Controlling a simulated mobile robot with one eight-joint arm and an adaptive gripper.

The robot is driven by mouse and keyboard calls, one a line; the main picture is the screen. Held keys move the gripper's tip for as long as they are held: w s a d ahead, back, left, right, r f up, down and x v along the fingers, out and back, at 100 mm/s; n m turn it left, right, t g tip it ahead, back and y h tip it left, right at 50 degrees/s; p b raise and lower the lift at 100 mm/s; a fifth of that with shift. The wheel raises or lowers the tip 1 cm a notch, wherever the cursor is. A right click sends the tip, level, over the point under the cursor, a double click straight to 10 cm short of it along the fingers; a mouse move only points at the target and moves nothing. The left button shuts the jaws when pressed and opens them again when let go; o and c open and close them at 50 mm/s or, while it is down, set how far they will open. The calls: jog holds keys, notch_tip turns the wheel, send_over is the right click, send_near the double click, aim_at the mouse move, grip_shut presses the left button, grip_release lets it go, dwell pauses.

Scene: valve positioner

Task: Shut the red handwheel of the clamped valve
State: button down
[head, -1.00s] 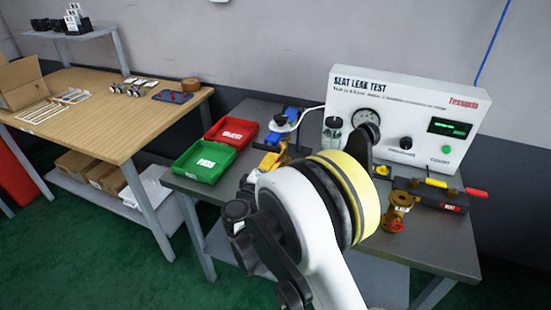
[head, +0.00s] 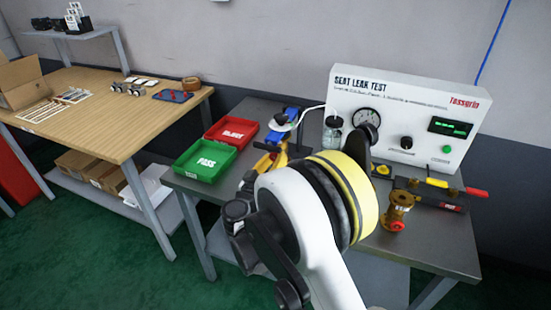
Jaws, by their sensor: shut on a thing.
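My white arm with a yellow band fills the middle foreground and covers part of the grey test bench (head: 425,250). My gripper is hidden behind the arm. A blue clamp fixture (head: 291,117) stands at the back left of the bench, with a yellow part (head: 268,160) in front of it, partly covered by my arm.
A white seat leak test box (head: 405,115) stands at the back. A green tray (head: 205,160) and a red tray (head: 232,132) lie at the left. The front right bench corner is clear.

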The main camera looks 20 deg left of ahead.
jog(key=shift+m, duration=1)
jog(key=c, duration=1.1)
grip_release()
jog(key=shift+o, duration=0.2)
jog(key=shift+s, duration=0.1)
jog(key=s+a, duration=0.1)
jog(key=s, duration=1.1)
jog(key=shift+w, duration=0.1)
